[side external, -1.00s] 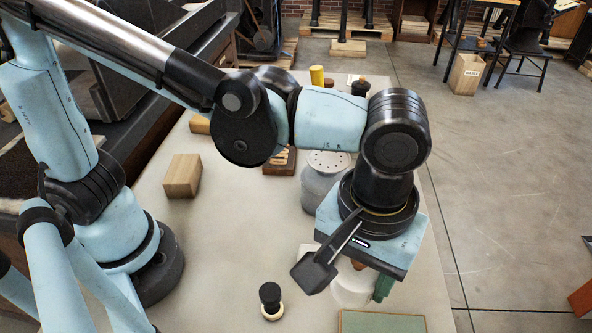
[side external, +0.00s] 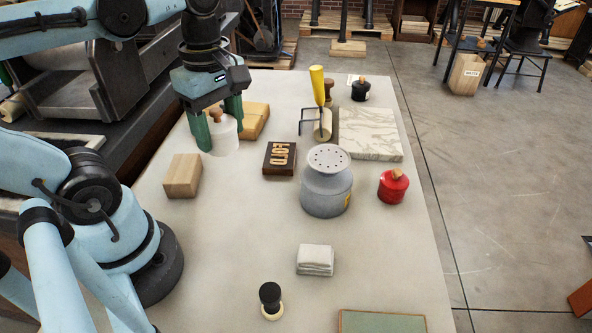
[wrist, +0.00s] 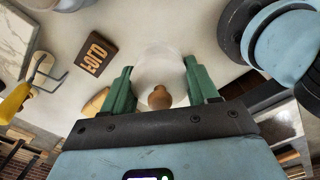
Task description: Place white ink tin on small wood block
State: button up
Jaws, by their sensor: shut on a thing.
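The white ink tin (side external: 224,138), with its brown knob, is between the green fingers of my gripper (side external: 222,128), which is shut on it. In the wrist view the tin (wrist: 163,70) looks pale and blurred, its knob near my palm between the fingertips (wrist: 160,82). A plain wood block (side external: 182,175) stands on the bench to the lower left of the tin, apart from it. A tan block or parcel (side external: 254,120) lies just right of and behind the tin. I cannot tell how high the tin is above the bench.
A grey shaker can (side external: 327,182), red tin (side external: 393,186), yellow-handled roller (side external: 319,95), marbled slab (side external: 370,134), folded cloth (side external: 315,260) and black-knobbed stamp (side external: 270,300) are farther off. The bench's front left is clear.

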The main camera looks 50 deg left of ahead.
jog(key=s+a+n, duration=0.2)
send_over(181, 168)
notch_tip(181, 168, down, 7)
jog(key=shift+f, duration=2.1)
jog(key=shift+f, duration=0.15)
jog(key=o, duration=1.2)
jog(key=shift+o, duration=0.2)
